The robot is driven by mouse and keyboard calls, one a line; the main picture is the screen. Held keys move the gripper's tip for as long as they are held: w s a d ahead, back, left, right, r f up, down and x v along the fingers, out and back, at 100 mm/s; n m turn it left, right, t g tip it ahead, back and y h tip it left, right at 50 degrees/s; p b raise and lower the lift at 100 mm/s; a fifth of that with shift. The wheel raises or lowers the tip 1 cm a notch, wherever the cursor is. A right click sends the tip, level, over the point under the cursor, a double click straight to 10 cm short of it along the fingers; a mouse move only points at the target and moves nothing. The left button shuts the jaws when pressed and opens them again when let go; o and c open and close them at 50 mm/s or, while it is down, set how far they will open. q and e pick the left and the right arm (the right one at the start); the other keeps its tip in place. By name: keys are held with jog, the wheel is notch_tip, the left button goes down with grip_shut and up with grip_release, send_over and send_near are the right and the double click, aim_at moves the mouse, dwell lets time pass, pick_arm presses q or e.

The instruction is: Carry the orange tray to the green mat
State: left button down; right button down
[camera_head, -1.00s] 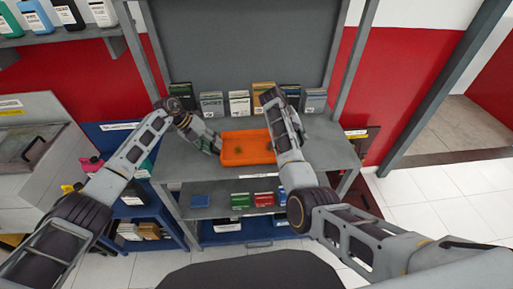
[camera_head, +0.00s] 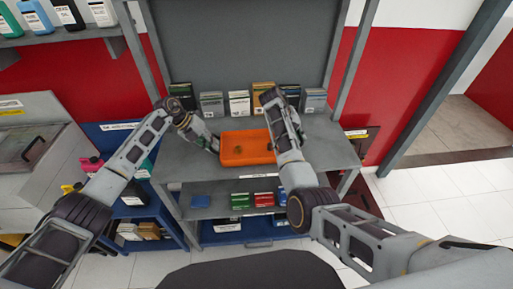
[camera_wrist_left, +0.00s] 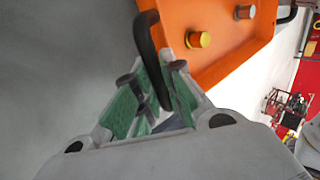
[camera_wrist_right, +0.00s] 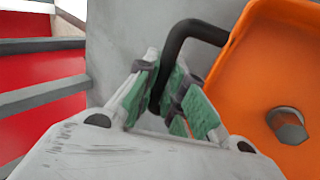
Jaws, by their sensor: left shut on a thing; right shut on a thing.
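The orange tray (camera_head: 247,156) is at the worktop in the head view, between my two grippers. It has a black handle at each end and small metal parts inside, among them a yellow-topped cylinder (camera_wrist_left: 200,39) and a hexagonal piece (camera_wrist_right: 287,125). My left gripper (camera_wrist_left: 160,92) is shut on the handle (camera_wrist_left: 147,35) at the tray's left end. My right gripper (camera_wrist_right: 170,92) is shut on the other handle (camera_wrist_right: 182,35); in the head view the right arm hides this end. I cannot tell whether the tray touches the worktop. I see no green mat.
Several small boxes (camera_head: 239,102) stand along the back of the grey worktop (camera_head: 325,150). A lower shelf holds a blue box (camera_head: 201,201), a green box (camera_head: 241,201) and red boxes. A blue cabinet stands to the left; white floor (camera_head: 440,195) is clear to the right.

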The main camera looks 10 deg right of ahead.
pick_arm(q)
jog(key=shift+r, duration=0.3)
pick_arm(e)
jog(key=shift+r, duration=0.25)
